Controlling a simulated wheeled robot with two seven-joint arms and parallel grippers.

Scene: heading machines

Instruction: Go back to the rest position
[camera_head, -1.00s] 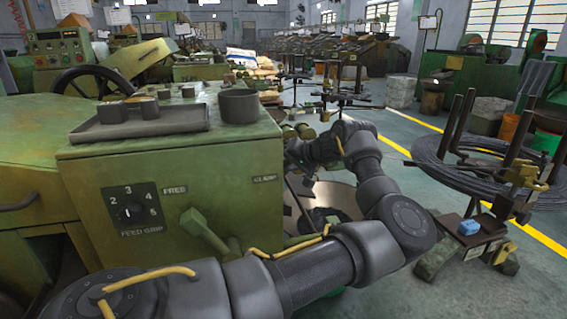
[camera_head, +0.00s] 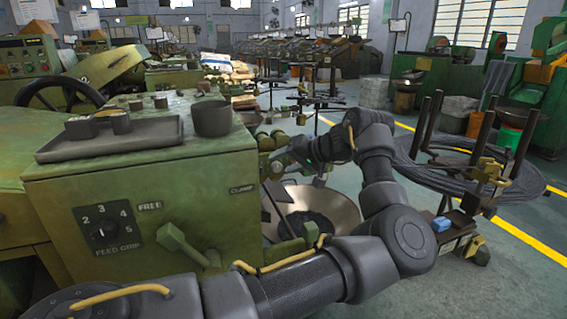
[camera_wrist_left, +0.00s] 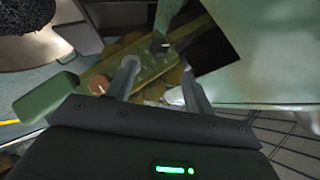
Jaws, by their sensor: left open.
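My left arm (camera_head: 290,285) comes in from the bottom left, bends at an elbow on the right and turns back toward the green machine (camera_head: 190,170). My left gripper (camera_wrist_left: 160,68) is open, and its two fingers show apart in the wrist view with nothing held between them. In the head view the gripper (camera_head: 278,165) is beside the machine's right side, partly hidden by the wrist. In the wrist view, green and brass machine parts lie behind the fingers; I cannot tell whether they touch. My right gripper is not in view.
A grey tray (camera_head: 60,148) and a dark cup (camera_head: 211,119) sit on the machine top. A round metal pan (camera_head: 335,205) lies behind my forearm. A wire coil stand (camera_head: 470,180) and a blue block (camera_head: 441,224) are at right.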

